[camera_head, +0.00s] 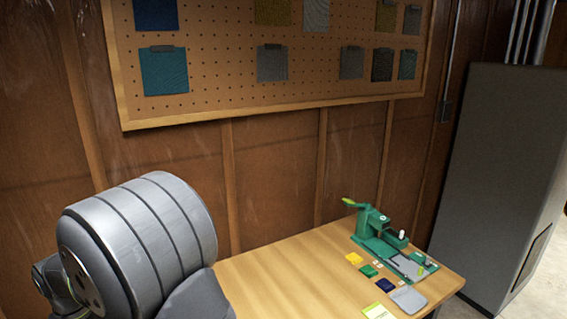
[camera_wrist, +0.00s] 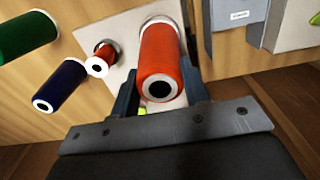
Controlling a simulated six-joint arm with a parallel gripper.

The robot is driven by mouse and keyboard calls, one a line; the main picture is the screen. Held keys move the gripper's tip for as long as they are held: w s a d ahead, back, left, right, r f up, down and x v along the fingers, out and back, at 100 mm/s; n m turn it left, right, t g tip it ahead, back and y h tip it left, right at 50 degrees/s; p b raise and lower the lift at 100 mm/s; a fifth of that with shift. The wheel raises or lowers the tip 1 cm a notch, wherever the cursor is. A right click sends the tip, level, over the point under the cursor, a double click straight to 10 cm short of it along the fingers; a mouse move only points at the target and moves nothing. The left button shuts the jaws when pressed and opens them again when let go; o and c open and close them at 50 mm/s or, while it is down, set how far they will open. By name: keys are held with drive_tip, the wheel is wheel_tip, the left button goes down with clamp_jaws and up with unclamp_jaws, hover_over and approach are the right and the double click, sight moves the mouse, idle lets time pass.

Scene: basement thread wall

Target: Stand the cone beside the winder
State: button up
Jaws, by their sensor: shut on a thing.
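An orange-red thread cone (camera_wrist: 160,58) is between the two dark fingers of my gripper (camera_wrist: 160,82) in the wrist view. My gripper is shut on it, and its pale end with a dark hole faces the camera. My gripper and the cone do not show in the head view. A green machine with a lever, which looks like the winder (camera_head: 374,222), stands on the far right part of the wooden table (camera_head: 270,275) in the head view.
In the wrist view, a small red spool (camera_wrist: 104,55), a blue spool (camera_wrist: 62,84) and a green spool (camera_wrist: 26,38) are left of the cone. Small coloured pieces and a grey pad (camera_head: 409,299) lie before the machine. The table's left part looks clear.

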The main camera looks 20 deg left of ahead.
drive_tip(key=shift+r, duration=1.5)
